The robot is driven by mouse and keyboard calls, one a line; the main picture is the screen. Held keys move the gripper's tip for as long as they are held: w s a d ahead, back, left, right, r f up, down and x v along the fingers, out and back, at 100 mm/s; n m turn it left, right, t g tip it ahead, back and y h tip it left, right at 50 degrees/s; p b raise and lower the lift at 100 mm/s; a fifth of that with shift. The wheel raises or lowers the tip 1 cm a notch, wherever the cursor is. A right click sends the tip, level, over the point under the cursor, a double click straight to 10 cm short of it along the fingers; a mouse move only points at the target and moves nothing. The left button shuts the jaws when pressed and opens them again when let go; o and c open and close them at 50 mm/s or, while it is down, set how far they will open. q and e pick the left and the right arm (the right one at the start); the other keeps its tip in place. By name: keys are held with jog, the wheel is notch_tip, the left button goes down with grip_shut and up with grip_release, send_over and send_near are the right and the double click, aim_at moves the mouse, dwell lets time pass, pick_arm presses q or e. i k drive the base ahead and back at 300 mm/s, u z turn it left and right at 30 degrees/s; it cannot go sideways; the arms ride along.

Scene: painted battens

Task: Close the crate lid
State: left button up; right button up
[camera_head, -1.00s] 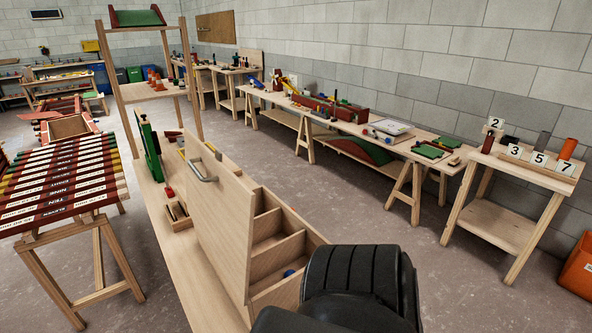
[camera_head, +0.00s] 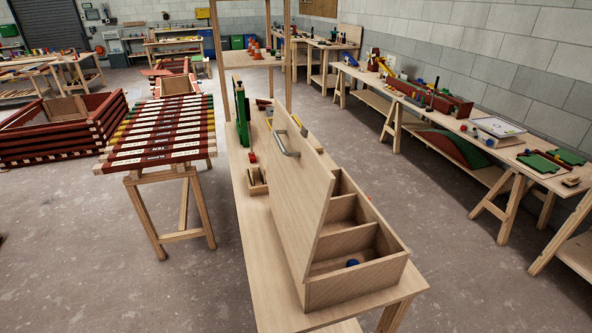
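The wooden crate (camera_head: 372,278) stands near the front end of a long narrow workbench. It has several compartments, and a small blue object (camera_head: 352,262) lies in the nearest one. Neither of my grippers is in view. The lid hides part of the crate's left side.
The crate's workbench (camera_head: 257,240) also carries a small divided wooden box (camera_head: 257,180) and a green panel (camera_head: 242,112) farther back. A trestle with painted battens (camera_head: 160,140) stands to the left. A long table (camera_head: 470,130) runs along the right wall. Open floor lies between them.

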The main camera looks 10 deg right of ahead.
aim_at(301, 184)
jog(key=i, duration=0.3)
jog(key=z, duration=2.8)
jog(key=k, duration=0.7)
jog(key=u, duration=1.3)
